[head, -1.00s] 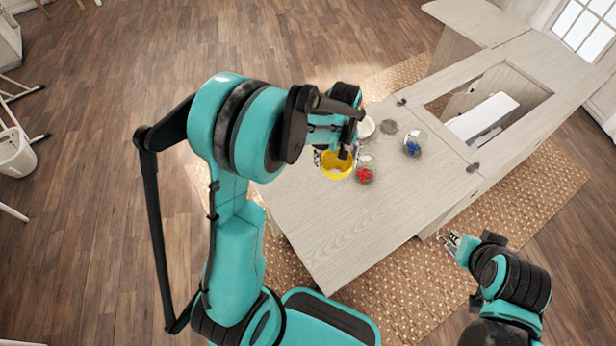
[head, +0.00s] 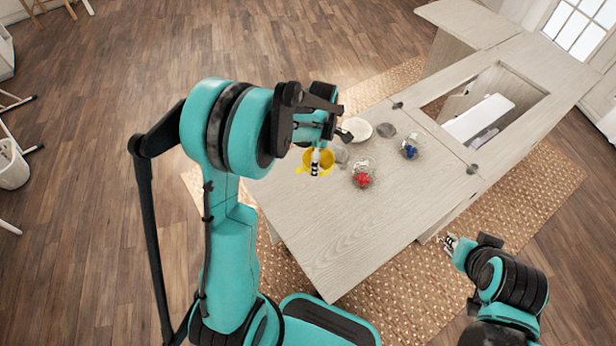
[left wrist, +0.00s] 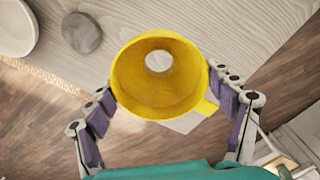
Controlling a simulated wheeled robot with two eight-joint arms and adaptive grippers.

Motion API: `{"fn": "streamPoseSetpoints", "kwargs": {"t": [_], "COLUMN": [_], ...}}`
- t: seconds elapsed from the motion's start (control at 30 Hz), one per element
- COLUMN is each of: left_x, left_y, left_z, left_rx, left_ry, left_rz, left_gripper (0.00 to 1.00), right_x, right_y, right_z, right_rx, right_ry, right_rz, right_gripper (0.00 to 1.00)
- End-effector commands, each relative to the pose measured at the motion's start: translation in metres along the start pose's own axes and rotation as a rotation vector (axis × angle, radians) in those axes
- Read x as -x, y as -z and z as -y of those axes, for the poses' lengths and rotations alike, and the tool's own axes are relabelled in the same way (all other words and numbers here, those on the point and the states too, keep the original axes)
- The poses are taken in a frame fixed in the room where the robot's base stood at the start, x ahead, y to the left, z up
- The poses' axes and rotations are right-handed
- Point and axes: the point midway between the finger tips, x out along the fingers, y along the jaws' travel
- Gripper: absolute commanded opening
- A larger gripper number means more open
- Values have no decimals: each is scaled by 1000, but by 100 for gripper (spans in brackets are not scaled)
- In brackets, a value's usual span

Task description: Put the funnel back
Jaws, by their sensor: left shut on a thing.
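The yellow funnel (left wrist: 155,88) is between the fingers of my left gripper (left wrist: 160,100), which is shut on it. In the left wrist view I look down into its wide mouth and through its spout hole. In the head view the funnel (head: 321,157) is above the far left part of the cabinet top, partly covered by my left gripper (head: 315,165). My right gripper (head: 452,242) is near the cabinet's front right edge, apart from everything; its fingers are too small to tell whether they are open.
The wooden cabinet top (head: 330,235) is clear at the front. A white dish (head: 357,128), a grey lid (head: 386,131), a jar with red items (head: 362,176) and a jar with blue items (head: 410,148) stand behind it. An opening with a white machine (head: 477,120) lies to the right.

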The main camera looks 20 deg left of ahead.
Motion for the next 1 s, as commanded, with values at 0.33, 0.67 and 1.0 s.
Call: {"fn": "streamPoseSetpoints", "kwargs": {"t": [0.33,0.67,1.0], "left_x": [-25,-61,-63], "left_y": [26,25,25], "left_z": [18,17,17], "left_rx": [-2,-2,-2], "left_ry": [0,0,0], "left_rz": [0,0,0], "left_gripper": [61,61,90], "right_x": [-10,-23,-25], "right_y": [-7,-16,-18], "right_z": [0,0,0], "right_rx": [0,0,0], "right_ry": [0,0,0], "right_rz": [0,0,0], "right_gripper": [26,26,26]}}
